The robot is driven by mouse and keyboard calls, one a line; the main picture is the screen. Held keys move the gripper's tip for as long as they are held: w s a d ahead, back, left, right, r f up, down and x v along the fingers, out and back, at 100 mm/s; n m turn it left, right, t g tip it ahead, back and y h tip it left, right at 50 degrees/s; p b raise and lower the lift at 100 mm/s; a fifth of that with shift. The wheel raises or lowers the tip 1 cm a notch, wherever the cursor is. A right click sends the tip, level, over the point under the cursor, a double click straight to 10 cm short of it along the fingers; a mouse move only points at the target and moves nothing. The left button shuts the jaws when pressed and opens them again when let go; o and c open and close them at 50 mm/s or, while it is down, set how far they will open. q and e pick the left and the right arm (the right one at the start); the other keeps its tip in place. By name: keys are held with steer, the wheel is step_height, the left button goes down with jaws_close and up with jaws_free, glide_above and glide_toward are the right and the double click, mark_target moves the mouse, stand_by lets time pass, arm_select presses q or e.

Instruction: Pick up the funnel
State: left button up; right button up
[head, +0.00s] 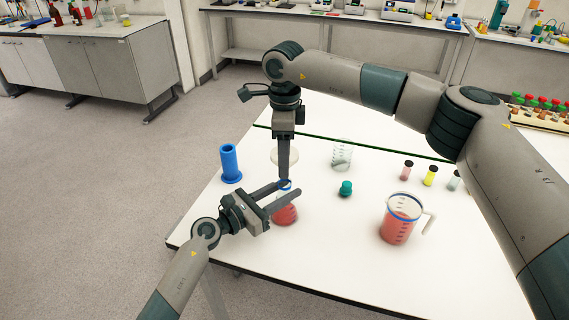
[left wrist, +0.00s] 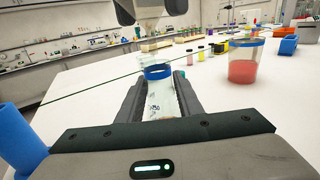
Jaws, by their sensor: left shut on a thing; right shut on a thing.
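My left gripper (head: 284,192) is shut around the upper part of a clear vessel with a blue rim and red liquid (head: 285,215); it stands upright on the table. The vessel's blue rim (left wrist: 158,72) shows between the fingers in the left wrist view. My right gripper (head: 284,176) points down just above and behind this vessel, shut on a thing. A pale round shape (head: 277,157), which looks like the funnel, shows partly behind its fingers. Its lower part is hidden or too small to make out. In the left wrist view only part of the right gripper (left wrist: 147,10) shows at the top.
A blue footed tube (head: 230,162) stands at left. A jug of red juice (head: 397,225) stands at right. A green stopper (head: 346,188), a clear beaker (head: 342,156) and small vials (head: 430,176) stand on the white table. The near middle of the table is clear.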

steer(key=shift+r, duration=2.4)
steer(key=shift+r, duration=0.1)
arm_select(q)
steer(key=o, duration=1.3)
steer(key=v, duration=1.2)
steer(key=shift+s, duration=0.1)
